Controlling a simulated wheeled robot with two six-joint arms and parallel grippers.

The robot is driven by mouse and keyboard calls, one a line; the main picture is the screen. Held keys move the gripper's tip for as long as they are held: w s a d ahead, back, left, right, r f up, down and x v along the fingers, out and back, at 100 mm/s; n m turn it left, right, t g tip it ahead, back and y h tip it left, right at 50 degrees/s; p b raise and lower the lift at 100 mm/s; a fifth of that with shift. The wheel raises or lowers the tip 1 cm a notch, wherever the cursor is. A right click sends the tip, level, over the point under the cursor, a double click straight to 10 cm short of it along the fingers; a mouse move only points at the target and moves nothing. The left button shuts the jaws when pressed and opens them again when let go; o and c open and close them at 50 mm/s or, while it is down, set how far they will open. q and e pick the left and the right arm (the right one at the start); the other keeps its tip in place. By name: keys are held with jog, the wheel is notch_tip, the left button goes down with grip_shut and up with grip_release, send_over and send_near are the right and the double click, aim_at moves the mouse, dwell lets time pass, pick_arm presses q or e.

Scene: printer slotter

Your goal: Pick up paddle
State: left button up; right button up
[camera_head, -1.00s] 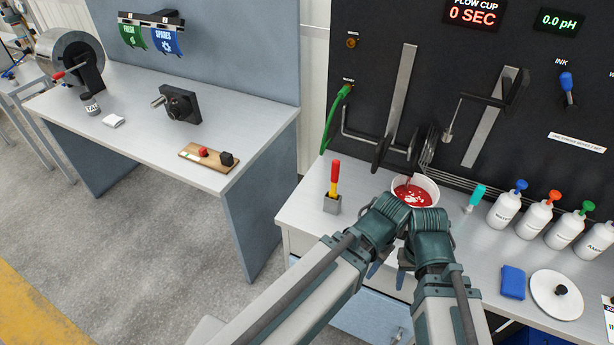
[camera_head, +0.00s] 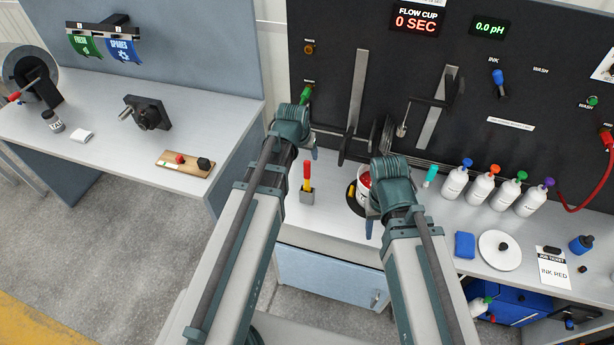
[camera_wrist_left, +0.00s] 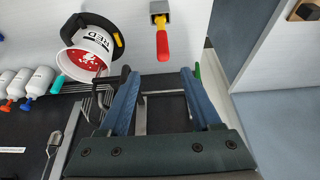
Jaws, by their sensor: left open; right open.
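A tool with a red grip and yellow shank, apparently the paddle (camera_head: 307,172), stands upright in a small grey block holder (camera_head: 306,196) on the right-hand bench. In the left wrist view the paddle (camera_wrist_left: 162,42) lies beyond my fingers, apart from them. My left gripper (camera_head: 313,150) is open and empty above and behind the paddle; its open fingers (camera_wrist_left: 158,88) show in the wrist view. My right gripper (camera_head: 371,226) is open in front of the ink bucket, its fingers partly hidden by the wrist.
Several white bottles (camera_head: 480,188) stand to the right. The left bench (camera_head: 100,150) is separated by a gap.

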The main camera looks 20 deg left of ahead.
aim_at(308, 164)
pick_arm(q)
jog(key=b+x, duration=0.8)
jog(key=x, duration=0.1)
jog(key=shift+s, duration=0.15)
jog(key=b+x, duration=0.5)
jog(key=shift+s+a+f, duration=0.25)
jog(key=shift+a, duration=0.05)
jog(key=shift+r, duration=0.1)
jog(key=shift+c, duration=0.2)
grip_shut()
